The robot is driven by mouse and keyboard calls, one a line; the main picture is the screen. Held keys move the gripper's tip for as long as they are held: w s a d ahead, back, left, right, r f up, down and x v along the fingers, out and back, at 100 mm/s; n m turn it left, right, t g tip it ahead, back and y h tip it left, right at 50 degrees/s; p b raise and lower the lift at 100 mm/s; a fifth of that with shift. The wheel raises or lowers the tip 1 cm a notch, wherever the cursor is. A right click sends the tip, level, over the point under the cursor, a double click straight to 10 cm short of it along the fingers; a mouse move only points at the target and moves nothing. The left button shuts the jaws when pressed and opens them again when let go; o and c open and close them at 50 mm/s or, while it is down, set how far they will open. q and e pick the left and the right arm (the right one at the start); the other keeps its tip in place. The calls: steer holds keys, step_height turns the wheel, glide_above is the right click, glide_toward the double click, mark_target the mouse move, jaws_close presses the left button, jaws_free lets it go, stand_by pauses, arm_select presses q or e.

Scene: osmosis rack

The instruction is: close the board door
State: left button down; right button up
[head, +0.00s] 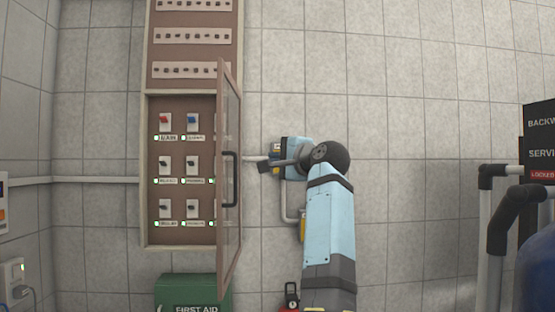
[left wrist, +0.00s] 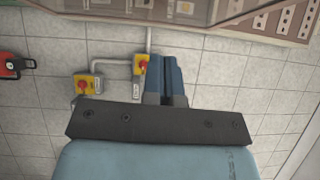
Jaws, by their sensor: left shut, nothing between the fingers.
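The board (head: 150,215) is a brown wall cabinet with rows of switches and small lit indicators. Its glazed door (head: 229,110) stands open, jutting out from the board's right side, with a dark handle (head: 231,180) on its face. My left gripper (head: 265,166) is just right of the door, its fingers pointing left toward it; contact cannot be told. In the left wrist view the blue fingers (left wrist: 166,72) are together and empty. The board (left wrist: 290,22) shows along the top of that view. My right gripper is in neither view.
Yellow boxes with red knobs (left wrist: 140,64) (left wrist: 86,84) sit on the wall behind my left arm, joined by grey conduit. A green first aid box (head: 195,293) is below the board. Grey pipes (head: 484,240) and a dark sign (head: 540,145) stand at the right.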

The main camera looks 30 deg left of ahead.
arm_select(q)
steer(key=w+a, duration=0.1)
steer(key=a, duration=0.9)
steer(key=shift+w+a+r+p, duration=0.15)
steer(key=shift+w+r+p, duration=0.15)
steer(key=shift+p, duration=0.15)
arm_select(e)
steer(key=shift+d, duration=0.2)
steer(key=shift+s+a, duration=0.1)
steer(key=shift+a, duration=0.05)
arm_select(q)
steer(key=shift+a, duration=0.1)
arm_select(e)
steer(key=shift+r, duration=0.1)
